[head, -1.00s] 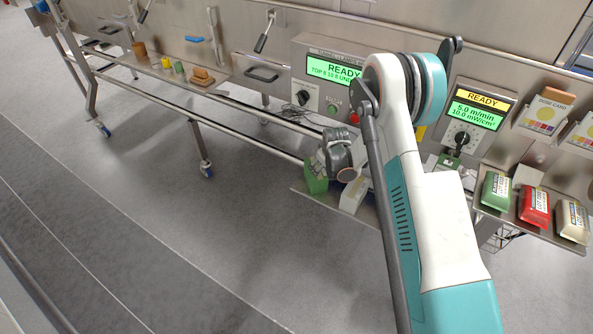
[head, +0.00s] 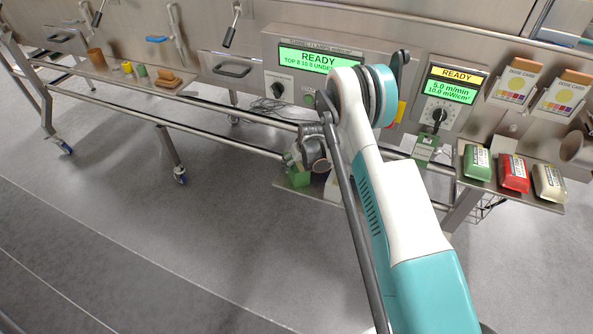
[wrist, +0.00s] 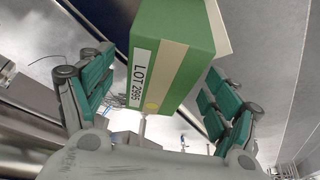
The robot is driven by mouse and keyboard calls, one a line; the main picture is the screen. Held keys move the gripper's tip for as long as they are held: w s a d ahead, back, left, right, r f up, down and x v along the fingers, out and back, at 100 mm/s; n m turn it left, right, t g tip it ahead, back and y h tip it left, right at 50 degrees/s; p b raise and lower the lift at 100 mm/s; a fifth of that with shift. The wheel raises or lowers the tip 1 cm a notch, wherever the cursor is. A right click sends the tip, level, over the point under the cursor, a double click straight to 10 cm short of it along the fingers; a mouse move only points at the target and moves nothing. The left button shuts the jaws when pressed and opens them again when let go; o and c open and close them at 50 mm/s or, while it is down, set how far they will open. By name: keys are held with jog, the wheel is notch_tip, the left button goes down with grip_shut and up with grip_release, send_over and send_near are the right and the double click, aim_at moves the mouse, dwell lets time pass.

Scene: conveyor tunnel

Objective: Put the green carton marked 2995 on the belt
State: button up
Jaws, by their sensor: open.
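The green carton marked LOT 2995 (wrist: 170,50) has a pale stripe and a yellow dot. It fills the upper middle of the wrist view. My gripper (wrist: 157,80) is open, with one green-padded finger on each side of the carton; I cannot tell whether either pad touches it. In the head view my gripper (head: 303,157) is low in front of the machine, over a green carton (head: 299,179) that it partly hides. The label cannot be read there. I cannot make out the belt in either view.
A shelf at right (head: 540,200) holds green (head: 477,163), red (head: 514,174) and cream (head: 549,183) packs. A small green box (head: 426,150) stands under the right panel. READY panels (head: 310,58) line the machine. A steel rail runs left of my gripper; the front floor is clear.

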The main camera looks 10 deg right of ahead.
jog(key=shift+b+x, duration=1.3)
jog(key=shift+x, duration=1.2)
jog(key=shift+f, duration=0.3)
jog(key=c, duration=1.6)
jog(key=shift+r, duration=0.15)
jog(key=shift+c, duration=0.2)
